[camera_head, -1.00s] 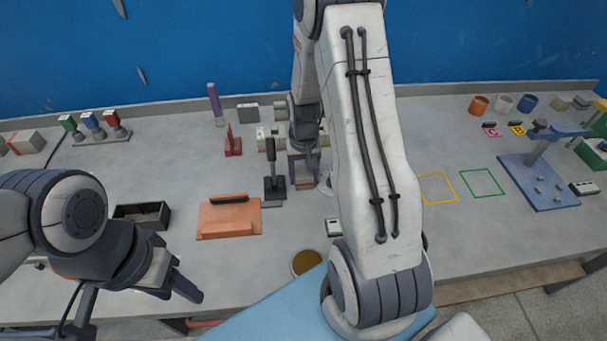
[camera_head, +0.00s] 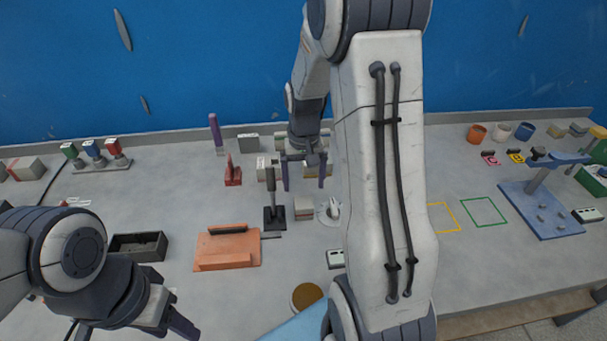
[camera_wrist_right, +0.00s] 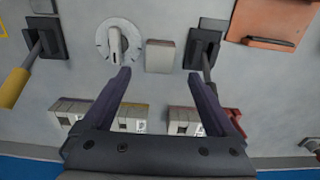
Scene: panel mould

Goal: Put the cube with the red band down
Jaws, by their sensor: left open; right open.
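A small pale grey cube (camera_head: 304,208) stands on the bench between a black lever switch (camera_head: 274,214) and a white dial (camera_head: 330,211). The wrist view shows the cube (camera_wrist_right: 160,56) just beyond my right fingertips, clear of both. I cannot make out a red band on it. My right gripper (camera_head: 305,178) is open and empty above and behind the cube; its spread fingers also show in the wrist view (camera_wrist_right: 159,73). My left gripper (camera_head: 178,322) is open at the lower left, away from the cube, partly cut off by the frame edge.
An orange block (camera_head: 228,249) and a black open box (camera_head: 138,246) lie to the left. Several pale modules (camera_wrist_right: 130,118) stand along the back. A box with a red stripe (camera_head: 26,168) is at far left. My right arm hides part of the bench.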

